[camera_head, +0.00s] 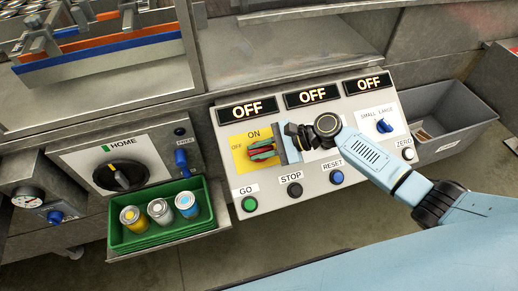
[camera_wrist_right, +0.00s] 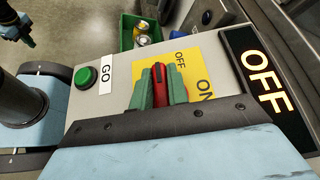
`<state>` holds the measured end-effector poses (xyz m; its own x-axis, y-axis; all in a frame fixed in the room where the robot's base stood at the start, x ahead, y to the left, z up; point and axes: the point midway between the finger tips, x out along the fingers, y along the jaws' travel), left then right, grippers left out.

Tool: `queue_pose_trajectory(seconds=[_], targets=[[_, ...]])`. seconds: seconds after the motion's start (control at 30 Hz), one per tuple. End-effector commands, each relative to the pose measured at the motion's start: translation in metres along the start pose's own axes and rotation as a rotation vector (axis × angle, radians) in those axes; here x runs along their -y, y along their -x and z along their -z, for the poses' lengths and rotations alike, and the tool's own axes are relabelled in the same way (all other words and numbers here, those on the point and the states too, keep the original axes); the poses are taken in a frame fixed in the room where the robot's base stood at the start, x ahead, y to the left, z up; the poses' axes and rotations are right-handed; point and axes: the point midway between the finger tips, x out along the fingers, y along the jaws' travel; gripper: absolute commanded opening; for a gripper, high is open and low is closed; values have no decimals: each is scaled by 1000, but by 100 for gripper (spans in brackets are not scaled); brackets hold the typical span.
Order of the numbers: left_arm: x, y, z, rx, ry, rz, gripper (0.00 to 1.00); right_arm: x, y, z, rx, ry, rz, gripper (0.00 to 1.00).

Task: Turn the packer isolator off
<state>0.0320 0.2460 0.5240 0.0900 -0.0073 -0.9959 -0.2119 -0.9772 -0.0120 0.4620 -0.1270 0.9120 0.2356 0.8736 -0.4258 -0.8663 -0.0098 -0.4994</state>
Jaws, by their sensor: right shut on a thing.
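The isolator is a red handle (camera_wrist_right: 159,88) on a yellow plate (camera_head: 239,161) marked ON at the top and OFF at the left. In the head view the handle lies roughly sideways, on the OFF label's side. My right gripper (camera_head: 262,151) has its green fingers around the handle, one on each side, shut on it. The wrist view shows red between the green fingers (camera_wrist_right: 159,86); the palm hides the handle's near part. At the wrist view's top left a small dark and blue part, probably my left gripper (camera_wrist_right: 27,38), shows too small to read.
Three displays above the panel read OFF (camera_head: 247,110). GO (camera_head: 249,204), STOP (camera_head: 294,189) and RESET (camera_head: 337,177) buttons sit below. A green tray (camera_head: 202,217) with three cans stands at the left, beside a HOME dial (camera_head: 118,175). A grey bin (camera_head: 458,125) is at the right.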

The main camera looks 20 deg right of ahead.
Motion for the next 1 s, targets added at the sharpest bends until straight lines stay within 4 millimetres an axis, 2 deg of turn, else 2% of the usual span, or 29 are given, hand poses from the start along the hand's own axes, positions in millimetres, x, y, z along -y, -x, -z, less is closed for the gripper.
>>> queue_pose_trajectory(seconds=[0.57,0.6,0.77,1.0], targets=[[3,0,0,0,-3,3,0,-1,-1,-1,3,20,-33,0],[3,0,0,0,-3,3,0,-1,-1,-1,3,21,-33,18],[3,0,0,0,-3,4,0,0,-1,-1,3,19,-32,38],[3,0,0,0,-2,4,0,0,0,-1,2,18,-31,38]])
